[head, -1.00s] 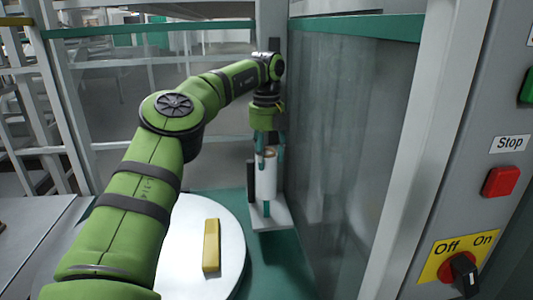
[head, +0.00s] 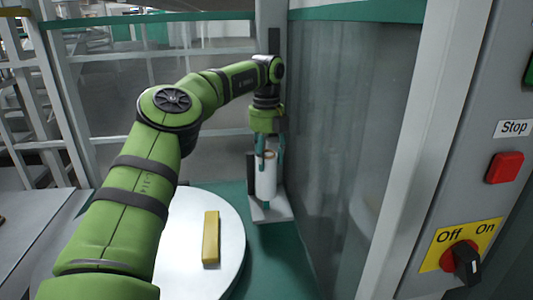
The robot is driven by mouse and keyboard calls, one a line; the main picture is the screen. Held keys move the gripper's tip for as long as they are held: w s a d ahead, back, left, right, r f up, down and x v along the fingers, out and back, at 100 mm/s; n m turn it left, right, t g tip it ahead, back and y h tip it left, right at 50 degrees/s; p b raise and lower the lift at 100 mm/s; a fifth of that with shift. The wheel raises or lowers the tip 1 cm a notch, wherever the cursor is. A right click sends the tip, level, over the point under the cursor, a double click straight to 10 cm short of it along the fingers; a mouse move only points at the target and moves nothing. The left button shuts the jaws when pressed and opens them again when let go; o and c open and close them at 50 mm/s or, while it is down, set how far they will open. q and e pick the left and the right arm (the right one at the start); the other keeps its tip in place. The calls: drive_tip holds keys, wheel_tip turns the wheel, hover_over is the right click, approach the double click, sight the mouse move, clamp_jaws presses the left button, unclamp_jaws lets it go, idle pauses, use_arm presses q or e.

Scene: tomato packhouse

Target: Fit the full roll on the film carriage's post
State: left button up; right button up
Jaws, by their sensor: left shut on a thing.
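The full roll (head: 266,177) is a white upright cylinder with a brown core at its top. My left gripper (head: 269,152) points down from above with teal fingers and is shut on the roll's upper part. The film carriage (head: 280,209) shows as a pale grey plate at the foot of a dark upright mast, beyond the turntable. The roll stands over this plate, its lower end close to it. The post is hidden by the roll, and I cannot tell how far the roll is down around it. My right gripper is not in view.
A round white turntable (head: 228,228) with a yellow block (head: 211,238) on it lies in front of the carriage. A clear panel (head: 335,150) stands close on the right. Further right are a red stop button (head: 505,167) and an Off/On switch (head: 466,261).

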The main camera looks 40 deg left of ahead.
use_arm(q)
drive_tip(key=shift+f, duration=0.4)
drive_tip(key=shift+f+b, duration=0.9)
drive_tip(key=shift+f, duration=0.5)
drive_tip(key=o, duration=1.1)
drive_tip(key=shift+r, duration=0.1)
